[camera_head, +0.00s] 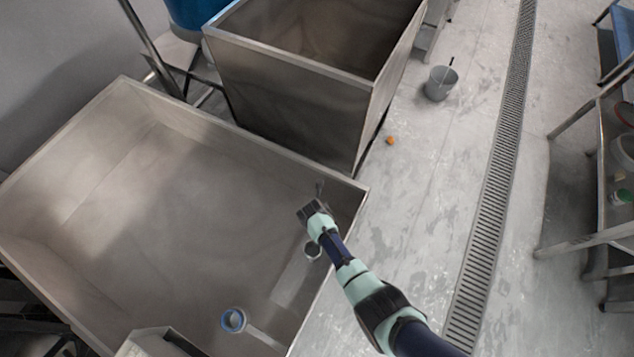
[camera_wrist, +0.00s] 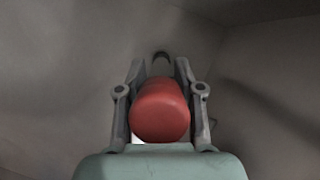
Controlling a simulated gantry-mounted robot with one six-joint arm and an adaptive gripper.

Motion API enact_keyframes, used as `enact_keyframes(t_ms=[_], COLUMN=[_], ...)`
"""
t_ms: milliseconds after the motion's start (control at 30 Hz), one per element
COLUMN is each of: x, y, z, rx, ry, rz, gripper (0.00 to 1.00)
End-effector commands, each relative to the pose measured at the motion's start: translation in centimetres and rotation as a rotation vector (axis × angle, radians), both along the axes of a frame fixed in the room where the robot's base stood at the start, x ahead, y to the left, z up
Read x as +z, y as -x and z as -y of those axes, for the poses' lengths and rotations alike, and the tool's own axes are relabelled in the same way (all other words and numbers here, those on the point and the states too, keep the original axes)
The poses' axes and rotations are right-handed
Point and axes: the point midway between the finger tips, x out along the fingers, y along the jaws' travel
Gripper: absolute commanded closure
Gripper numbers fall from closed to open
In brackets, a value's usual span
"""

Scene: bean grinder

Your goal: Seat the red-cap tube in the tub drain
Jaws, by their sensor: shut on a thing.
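The steel tub (camera_head: 190,190) fills the lower left of the head view. My gripper (camera_head: 313,207) is inside its outline, near the right wall and the far right corner. In the wrist view my gripper (camera_wrist: 160,72) is shut on the red-cap tube (camera_wrist: 160,108), whose rounded red cap faces the camera. The cap hides the tube's body and far end. Just beyond the fingertips, a small dark arched shape (camera_wrist: 161,57) shows against the grey surface. I cannot tell whether it is the drain. The tube is not clear in the head view.
A second steel tub (camera_head: 290,95) stands behind. A blue-rimmed round thing (camera_head: 232,320) is at the first tub's near end. A grey bucket (camera_head: 440,83) and small orange object (camera_head: 390,141) are on the floor. Metal shelving (camera_head: 590,235) stands right of the floor grate (camera_head: 490,195).

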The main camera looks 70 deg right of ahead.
Motion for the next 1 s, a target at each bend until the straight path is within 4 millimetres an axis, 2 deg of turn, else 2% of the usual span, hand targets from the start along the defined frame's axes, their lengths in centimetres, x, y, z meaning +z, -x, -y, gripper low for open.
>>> enact_keyframes(t_ms=[1000], x=[-0.44], y=[-0.05], z=[0.05], rx=[0.000], ry=[0.002], rz=[0.001], gripper=[1.00])
